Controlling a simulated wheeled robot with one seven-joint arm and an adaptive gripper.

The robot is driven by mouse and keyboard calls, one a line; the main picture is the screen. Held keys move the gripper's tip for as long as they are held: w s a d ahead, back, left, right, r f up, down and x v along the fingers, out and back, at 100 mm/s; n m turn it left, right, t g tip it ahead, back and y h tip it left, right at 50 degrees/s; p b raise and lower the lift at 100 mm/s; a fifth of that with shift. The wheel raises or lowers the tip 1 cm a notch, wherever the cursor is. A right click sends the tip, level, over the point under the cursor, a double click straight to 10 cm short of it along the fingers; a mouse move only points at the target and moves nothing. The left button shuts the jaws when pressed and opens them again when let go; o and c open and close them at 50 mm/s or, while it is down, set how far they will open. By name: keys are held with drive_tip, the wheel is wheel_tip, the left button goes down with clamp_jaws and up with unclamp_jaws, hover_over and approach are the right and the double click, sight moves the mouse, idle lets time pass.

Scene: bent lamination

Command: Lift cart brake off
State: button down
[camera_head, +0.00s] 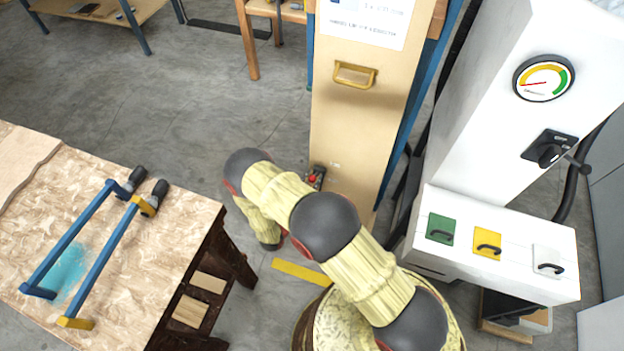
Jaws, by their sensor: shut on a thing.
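The cart (350,140) is a tall tan panel with a yellow handle, standing at the upper middle. At its lower left edge is a small red part, the cart brake (313,180), with dark grey metal around it. My arm bends down in front of the cart and hides most of my gripper (317,174). Only a small dark piece of it seems to show at the brake, where it is shut on the red part. The fingers are too small and covered to make out clearly, and I cannot tell how far the brake is raised.
A white machine (500,110) with a gauge and coloured flaps stands at right. A yellow floor strip (300,272) lies near my arm. Grey floor is open between table and cart.

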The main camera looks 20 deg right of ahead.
drive_tip(key=shift+r, duration=0.1)
drive_tip(key=shift+w+d+r+p, duration=0.1)
drive_tip(key=shift+r+p, duration=0.1)
drive_tip(key=shift+p, duration=0.25)
drive_tip(key=shift+w+d+r+g+y+p, duration=0.15)
drive_tip(key=shift+w+r+g+y+p, duration=0.05)
drive_tip(key=shift+g+y+p, duration=0.2)
drive_tip(key=shift+f, duration=0.1)
drive_tip(key=c, duration=1.6)
unclamp_jaws()
drive_tip(key=shift+c, duration=0.2)
drive_tip(key=shift+o, duration=0.3)
